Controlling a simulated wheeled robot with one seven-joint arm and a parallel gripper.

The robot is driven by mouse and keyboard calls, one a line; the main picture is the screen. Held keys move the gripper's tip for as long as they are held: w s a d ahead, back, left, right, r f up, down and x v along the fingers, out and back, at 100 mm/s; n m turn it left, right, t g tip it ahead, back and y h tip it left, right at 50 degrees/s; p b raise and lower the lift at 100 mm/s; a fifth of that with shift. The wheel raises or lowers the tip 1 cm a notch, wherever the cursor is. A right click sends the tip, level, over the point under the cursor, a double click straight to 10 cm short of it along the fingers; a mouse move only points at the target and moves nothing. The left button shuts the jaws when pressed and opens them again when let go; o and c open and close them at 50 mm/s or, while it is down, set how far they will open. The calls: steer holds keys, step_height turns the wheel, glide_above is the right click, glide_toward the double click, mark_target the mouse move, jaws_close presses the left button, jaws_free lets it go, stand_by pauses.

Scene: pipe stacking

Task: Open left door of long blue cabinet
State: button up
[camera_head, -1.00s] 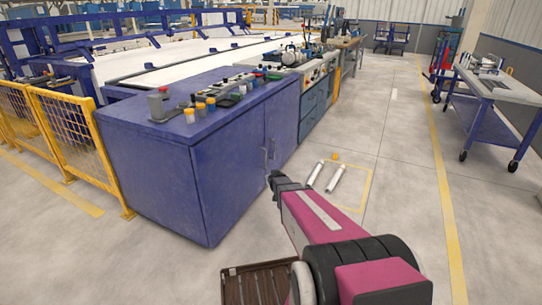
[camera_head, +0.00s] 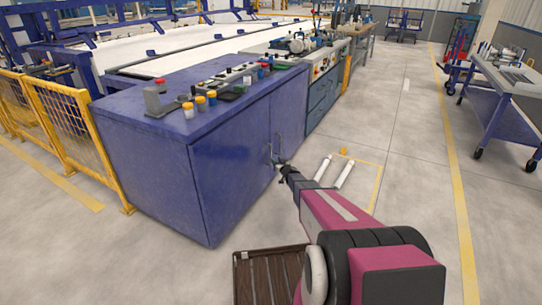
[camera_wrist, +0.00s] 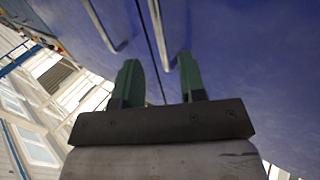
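The long blue cabinet (camera_head: 150,175) stands left of centre in the head view. Its left door (camera_head: 230,170) and right door (camera_head: 288,108) look closed, with thin vertical handles beside the seam. The left door's handle (camera_head: 269,153) is just beside my gripper (camera_head: 279,163). In the wrist view, my gripper (camera_wrist: 158,62) points at the cabinet front with its two green fingers apart. One handle (camera_wrist: 157,25) ends between the fingertips, nearer the right finger. The other handle (camera_wrist: 98,22) lies further left, across the seam. I cannot tell whether a finger touches a handle.
Several small jars and control boxes sit on the cabinet top (camera_head: 170,88). A yellow mesh fence (camera_head: 70,125) stands at its left. Two white pipes (camera_head: 335,172) lie on the floor to the right. A slatted brown pallet (camera_head: 268,275) is in front. Open floor lies further right.

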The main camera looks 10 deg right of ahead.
steer(key=x, duration=0.8)
steer(key=shift+w+a, duration=0.1)
steer(key=shift+w, duration=0.1)
jaws_close()
steer(key=shift+s, duration=0.15)
